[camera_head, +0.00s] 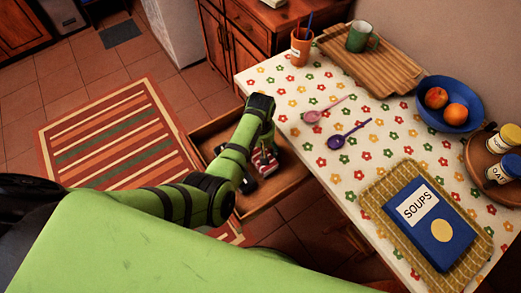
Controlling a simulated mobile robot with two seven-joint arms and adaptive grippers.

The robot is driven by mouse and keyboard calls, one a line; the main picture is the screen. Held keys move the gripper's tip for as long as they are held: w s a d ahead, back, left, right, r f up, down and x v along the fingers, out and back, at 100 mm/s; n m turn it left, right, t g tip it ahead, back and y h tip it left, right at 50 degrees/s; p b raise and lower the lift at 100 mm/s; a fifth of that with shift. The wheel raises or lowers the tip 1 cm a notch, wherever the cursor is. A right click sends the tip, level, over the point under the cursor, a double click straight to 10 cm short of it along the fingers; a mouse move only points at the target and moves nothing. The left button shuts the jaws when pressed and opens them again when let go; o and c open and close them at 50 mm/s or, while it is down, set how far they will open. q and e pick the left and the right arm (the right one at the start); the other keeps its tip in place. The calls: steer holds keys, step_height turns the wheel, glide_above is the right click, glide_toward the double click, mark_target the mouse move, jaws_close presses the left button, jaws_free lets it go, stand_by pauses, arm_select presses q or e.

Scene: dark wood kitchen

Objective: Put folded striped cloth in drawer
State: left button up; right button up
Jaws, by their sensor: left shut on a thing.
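The folded striped cloth (265,165), red and white, is small in view and partly hidden by my left arm. My left gripper (264,150) points down and is shut on the cloth. The wooden drawer (273,194) is pulled out from under the table's left side. The gripper and cloth are over or inside the open drawer; I cannot tell whether the cloth touches its bottom. My green left forearm hides part of the drawer. My right gripper is out of view.
The table (355,185) has a flowered cover. On it lie a pink spoon (313,116), a purple spoon (337,142) and a blue SOUPS book (431,222) on a woven mat. A blue fruit bowl (464,122) stands behind. A striped rug (110,140) covers floor at left.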

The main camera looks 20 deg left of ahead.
arm_select(q)
steer(key=shift+r, duration=0.1)
steer(key=shift+f, duration=0.25)
steer(key=o, duration=1)
steer(key=shift+o, duration=0.2)
steer(key=shift+r, duration=0.15)
steer(key=shift+r, duration=0.25)
step_height(320, 180, up, 12)
steer(key=p, duration=1.3)
steer(key=shift+f, duration=0.15)
